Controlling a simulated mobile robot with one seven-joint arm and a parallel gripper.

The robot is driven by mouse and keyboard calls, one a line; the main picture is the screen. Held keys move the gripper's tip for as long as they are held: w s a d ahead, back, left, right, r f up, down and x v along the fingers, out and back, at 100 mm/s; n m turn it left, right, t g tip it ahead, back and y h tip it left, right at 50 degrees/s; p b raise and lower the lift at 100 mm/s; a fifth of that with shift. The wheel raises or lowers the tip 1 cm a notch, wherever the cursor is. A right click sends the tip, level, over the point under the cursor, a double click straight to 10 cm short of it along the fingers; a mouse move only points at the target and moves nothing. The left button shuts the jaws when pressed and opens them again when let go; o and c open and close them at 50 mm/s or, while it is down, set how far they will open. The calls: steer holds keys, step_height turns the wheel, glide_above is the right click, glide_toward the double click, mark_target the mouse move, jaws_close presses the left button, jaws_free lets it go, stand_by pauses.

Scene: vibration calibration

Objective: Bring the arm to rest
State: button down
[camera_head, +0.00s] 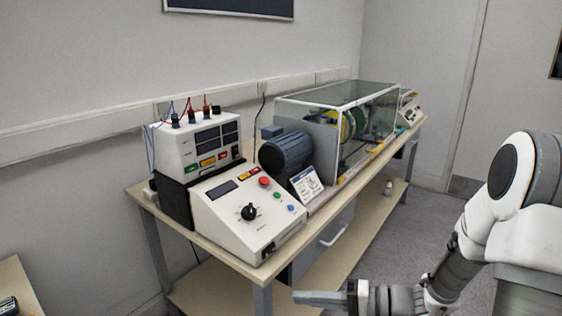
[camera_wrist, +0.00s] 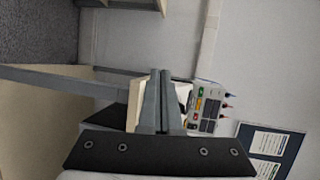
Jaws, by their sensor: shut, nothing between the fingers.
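My gripper (camera_head: 298,297) is at the bottom of the head view, in front of the workbench's near corner and pointing left. In the wrist view its two fingers (camera_wrist: 160,74) lie together, shut, with nothing between them. My arm comes in from the right side of the head view, bent at the elbow. The gripper appears apart from the bench and its equipment.
A wooden bench (camera_head: 141,191) carries a sloped control panel (camera_head: 233,193), a box with cables (camera_head: 210,146), a dark motor (camera_head: 287,152) and a clear-covered rig (camera_head: 340,95). The wrist view shows the cabled box sideways (camera_wrist: 207,108). Grey floor (camera_head: 425,170) lies right of the bench.

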steer(key=s+d+r+n+g+h, duration=0.2)
steer(key=s+r+h, duration=0.2)
steer(key=s+h, duration=0.25)
steer(key=s+d+r+n+g+h, duration=0.1)
steer(key=s+r+n+h, duration=0.15)
steer(key=s+h, duration=0.35)
steer(key=s+d+r+t+h+p, duration=0.1)
steer(key=d+r+t+p, duration=0.1)
steer(key=r+p, duration=0.6)
steer(key=s+d+r+m+t+h+p, duration=0.1)
steer(key=d+r+t+h+p, duration=0.1)
steer(key=r+p, duration=0.7)
step_height(320, 180, up, 7)
steer(key=shift+s+d+r, duration=0.1)
steer(key=shift+s+d, duration=0.05)
steer(key=shift+d, duration=0.5)
